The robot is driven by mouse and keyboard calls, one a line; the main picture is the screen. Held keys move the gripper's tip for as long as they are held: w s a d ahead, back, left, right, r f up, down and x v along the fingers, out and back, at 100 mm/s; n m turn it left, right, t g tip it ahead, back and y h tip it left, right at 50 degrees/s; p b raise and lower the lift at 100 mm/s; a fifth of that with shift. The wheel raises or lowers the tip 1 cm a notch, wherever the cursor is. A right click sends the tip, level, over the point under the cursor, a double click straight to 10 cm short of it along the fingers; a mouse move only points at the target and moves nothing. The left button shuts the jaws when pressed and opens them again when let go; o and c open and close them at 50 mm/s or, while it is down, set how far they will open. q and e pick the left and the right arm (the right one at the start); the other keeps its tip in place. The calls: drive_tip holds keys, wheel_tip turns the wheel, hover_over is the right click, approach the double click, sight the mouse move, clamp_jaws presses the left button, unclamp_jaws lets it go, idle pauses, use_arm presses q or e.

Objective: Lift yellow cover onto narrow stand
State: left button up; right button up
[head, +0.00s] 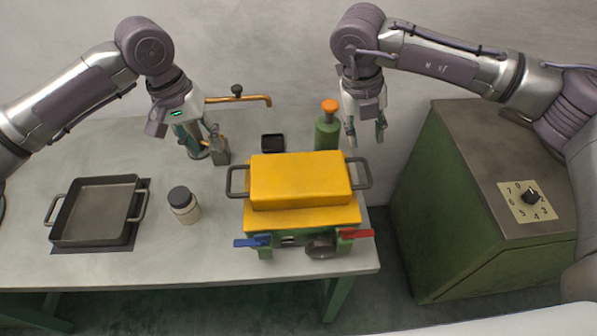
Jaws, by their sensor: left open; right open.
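The yellow cover (300,180) is a box-like block with a grey loop handle on its left side and another on its right. It sits level on a wider yellow slab (300,217) over a green body at the table's front right. I cannot tell which part is the narrow stand. My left gripper (202,143) is open, behind and left of the cover, apart from its left handle. My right gripper (366,138) is open and empty, above and behind the right handle, not touching it.
A blue lever (252,242) and red lever (355,233) stick out in front. A green bottle (327,132) stands behind the cover. A jar (184,205), grey pan (95,212) and small black tray (272,142) are on the table. A green cabinet (440,200) stands right.

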sight(228, 181)
use_arm(q)
drive_tip(key=f, duration=0.4)
drive_tip(key=d+f, duration=0.1)
drive_tip(key=f, duration=0.3)
drive_tip(key=d+f, duration=0.1)
drive_tip(key=f, duration=0.3)
drive_tip(key=shift+d+f, duration=0.15)
drive_tip(key=shift+f, duration=0.2)
use_arm(e)
drive_tip(key=x, duration=1.2)
drive_tip(key=shift+s+d+f, duration=0.1)
drive_tip(key=shift+f, duration=0.3)
use_arm(q)
drive_tip(key=shift+s+d+f, duration=0.1)
drive_tip(key=shift+f, duration=0.35)
use_arm(e)
drive_tip(key=shift+d+f, duration=0.1)
drive_tip(key=shift+f, duration=0.35)
use_arm(q)
clamp_jaws()
use_arm(e)
clamp_jaws()
use_arm(q)
drive_tip(key=shift+r, duration=0.1)
